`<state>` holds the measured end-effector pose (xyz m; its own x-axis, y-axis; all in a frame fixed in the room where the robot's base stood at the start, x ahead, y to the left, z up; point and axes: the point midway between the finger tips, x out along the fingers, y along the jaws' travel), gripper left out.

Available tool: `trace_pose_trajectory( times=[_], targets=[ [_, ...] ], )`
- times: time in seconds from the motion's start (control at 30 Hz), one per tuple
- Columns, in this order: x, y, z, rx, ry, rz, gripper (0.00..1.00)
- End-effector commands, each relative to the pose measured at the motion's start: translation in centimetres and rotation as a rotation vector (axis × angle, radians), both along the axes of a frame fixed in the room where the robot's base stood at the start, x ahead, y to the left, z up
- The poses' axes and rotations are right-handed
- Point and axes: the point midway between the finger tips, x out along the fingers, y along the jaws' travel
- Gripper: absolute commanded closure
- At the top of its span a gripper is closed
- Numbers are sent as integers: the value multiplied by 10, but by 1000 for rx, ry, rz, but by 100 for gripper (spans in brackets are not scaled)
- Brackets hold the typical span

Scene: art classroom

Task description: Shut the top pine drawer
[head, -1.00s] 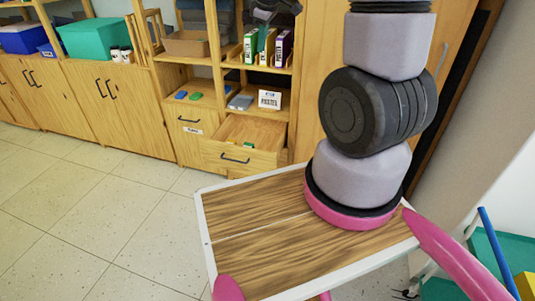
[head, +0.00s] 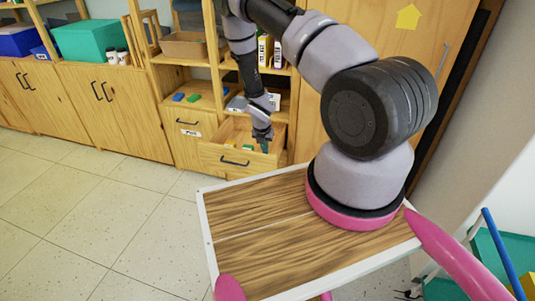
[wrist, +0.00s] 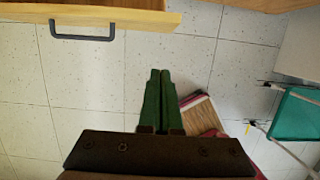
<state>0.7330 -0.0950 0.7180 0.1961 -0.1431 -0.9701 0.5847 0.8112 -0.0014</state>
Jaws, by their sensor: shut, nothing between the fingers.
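The pine drawer (head: 215,158) stands pulled out from the cabinet, with a dark bar handle (head: 235,162) on its front and small green and yellow items inside. My gripper (head: 265,149) points down by the drawer's right end and overlaps it in the head view. In the wrist view, my shut green fingers (wrist: 157,80) are empty over the floor. The drawer's front edge (wrist: 150,18) and handle (wrist: 82,31) are at the top left there, apart from the fingertips in the picture. Whether anything touches is unclear.
A shut drawer with a label (head: 190,133) is left of the open one. Tall cabinet doors (head: 410,60) stand at right. The tiled floor (head: 90,210) at left is free.

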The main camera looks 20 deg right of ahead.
Motion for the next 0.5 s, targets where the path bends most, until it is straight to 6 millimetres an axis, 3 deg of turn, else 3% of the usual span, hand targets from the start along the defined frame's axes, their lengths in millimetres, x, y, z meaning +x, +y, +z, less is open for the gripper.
trace_pose_trajectory(
  times=[0.5],
  targets=[
    [18, -14, -96, 1, 1, -5, 100]
  ],
)
